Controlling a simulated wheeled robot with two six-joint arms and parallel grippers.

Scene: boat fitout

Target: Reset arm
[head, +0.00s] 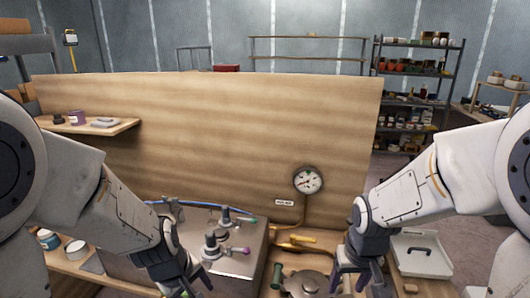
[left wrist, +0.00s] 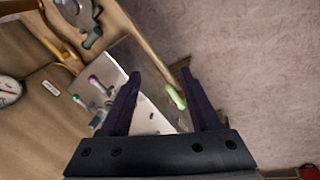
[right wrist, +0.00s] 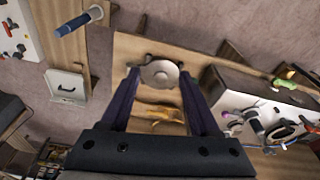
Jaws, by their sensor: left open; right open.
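My right gripper (head: 355,284) hangs low in the head view, just right of a round grey lidded fitting (head: 302,283). In the right wrist view its dark fingers (right wrist: 160,82) are spread with nothing held, and the round fitting (right wrist: 160,73) shows beyond them. My left gripper (head: 186,290) is at the bottom of the head view, in front of the grey metal box (head: 245,268). In the left wrist view its fingers (left wrist: 162,76) are spread and empty, with a light green handle (left wrist: 175,97) showing between them.
Valves with a purple handle (head: 238,250) stand on the metal box. A wooden panel (head: 220,130) with a gauge (head: 308,180) rises behind. A yellow-handled valve (head: 300,238) sits below the gauge. Shelves (head: 415,90) stand behind.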

